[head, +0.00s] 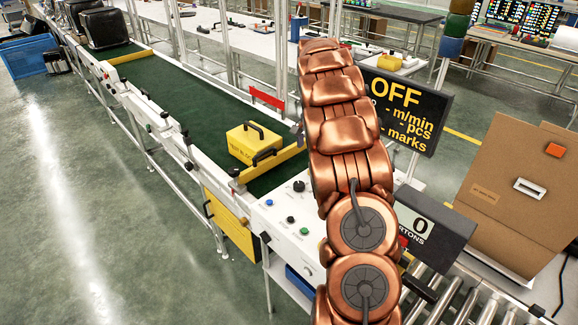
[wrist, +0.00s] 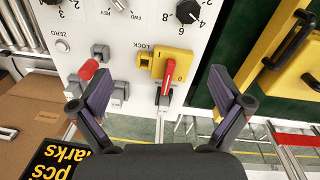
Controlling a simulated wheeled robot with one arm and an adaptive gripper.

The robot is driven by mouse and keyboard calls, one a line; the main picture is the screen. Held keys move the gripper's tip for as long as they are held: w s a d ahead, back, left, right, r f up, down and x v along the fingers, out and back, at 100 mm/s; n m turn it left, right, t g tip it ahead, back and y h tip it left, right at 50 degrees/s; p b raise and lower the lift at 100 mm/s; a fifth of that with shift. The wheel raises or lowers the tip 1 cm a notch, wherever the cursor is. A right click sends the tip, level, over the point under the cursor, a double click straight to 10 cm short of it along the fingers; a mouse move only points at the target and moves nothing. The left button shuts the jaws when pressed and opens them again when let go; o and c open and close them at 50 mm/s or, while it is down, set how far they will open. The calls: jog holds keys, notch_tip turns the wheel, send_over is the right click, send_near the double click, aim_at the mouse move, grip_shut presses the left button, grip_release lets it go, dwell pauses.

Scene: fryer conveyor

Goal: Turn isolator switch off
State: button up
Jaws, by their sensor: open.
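The isolator switch (wrist: 183,66) is a yellow block with a red handle (wrist: 168,77) on a white panel, under the word LOCK in the wrist view. The handle stands nearly upright in the picture, slightly tilted; I cannot tell for sure which mark it points to. My gripper (wrist: 160,76) is open, with one dark finger on each side of the switch in the picture. The fingers appear apart from the handle, and nothing is between them but the view of the panel. In the head view my copper arm hides the gripper, and I cannot make out the switch.
A second red lever (wrist: 88,70) on a grey base sits left of the switch, near the left finger. Black knobs (wrist: 188,11) are above. The head view shows a green conveyor (head: 185,100) with a yellow block (head: 252,143), an OFF display (head: 408,110) and a cardboard box (head: 515,195).

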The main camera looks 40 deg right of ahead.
jog(key=s+a+r+n, duration=0.2)
jog(key=s+a, duration=0.1)
jog(key=a, duration=0.4)
jog(key=s+a+r+n+b, duration=0.1)
jog(key=s+a+r, duration=0.2)
jog(key=a, duration=0.5)
jog(key=shift+n, duration=0.4)
jog(key=s+a+r+n, duration=0.2)
jog(key=s+a+n, duration=0.3)
jog(key=s+a, duration=0.7)
jog(key=s+a+f+n, duration=0.2)
jog(key=s+a+n, duration=0.1)
jog(key=s+a, duration=0.2)
jog(key=s+a+f+n+g, duration=0.1)
jog(key=s+a, duration=0.4)
jog(key=s, duration=0.5)
jog(key=shift+s+a+f+n, duration=0.15)
jog(key=shift+a+f+n, duration=0.25)
jog(key=shift+f+n, duration=0.45)
